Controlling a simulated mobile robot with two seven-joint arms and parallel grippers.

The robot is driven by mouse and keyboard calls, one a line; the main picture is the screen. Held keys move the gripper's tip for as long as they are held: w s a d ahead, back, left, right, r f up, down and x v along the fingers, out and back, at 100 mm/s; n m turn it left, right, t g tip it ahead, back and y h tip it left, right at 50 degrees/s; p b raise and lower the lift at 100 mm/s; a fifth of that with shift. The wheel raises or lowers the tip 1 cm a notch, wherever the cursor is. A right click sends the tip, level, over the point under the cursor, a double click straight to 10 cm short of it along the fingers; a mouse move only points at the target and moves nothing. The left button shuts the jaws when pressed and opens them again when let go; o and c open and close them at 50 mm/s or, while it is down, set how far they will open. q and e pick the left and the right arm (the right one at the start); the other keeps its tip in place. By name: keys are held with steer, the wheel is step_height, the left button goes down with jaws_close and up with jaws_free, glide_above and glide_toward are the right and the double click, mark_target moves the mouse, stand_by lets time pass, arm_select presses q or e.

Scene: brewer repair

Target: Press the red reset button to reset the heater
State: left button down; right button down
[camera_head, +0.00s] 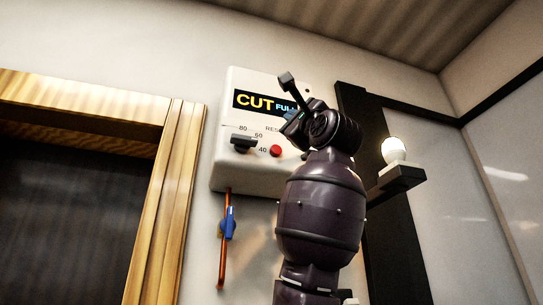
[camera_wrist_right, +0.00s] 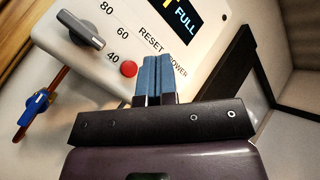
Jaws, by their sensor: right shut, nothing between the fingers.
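The red reset button (camera_head: 275,151) is on the lower front of a white heater box (camera_head: 232,150) on the wall. In the right wrist view the button (camera_wrist_right: 128,68) is below the printed word RESET. My right gripper (camera_head: 291,117) is in front of the box's right part, above and right of the button in the head view. In the right wrist view its blue fingers (camera_wrist_right: 160,62) are together and empty, just right of the button and apart from it in the picture. How far the tips are from the panel, I cannot tell. My left gripper is out of view.
A dark dial (camera_head: 243,142) with numbers is left of the button. A display (camera_head: 270,105) reads CUT FULL. A copper pipe (camera_head: 222,265) with a blue valve handle (camera_head: 229,222) hangs below the box. A lit lamp (camera_head: 394,150) stands on a dark bracket at the right.

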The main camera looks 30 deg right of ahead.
mark_target(276, 151)
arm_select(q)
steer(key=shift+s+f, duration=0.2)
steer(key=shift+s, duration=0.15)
arm_select(e)
steer(key=shift+m, duration=0.3)
steer(key=shift+w, duration=0.1)
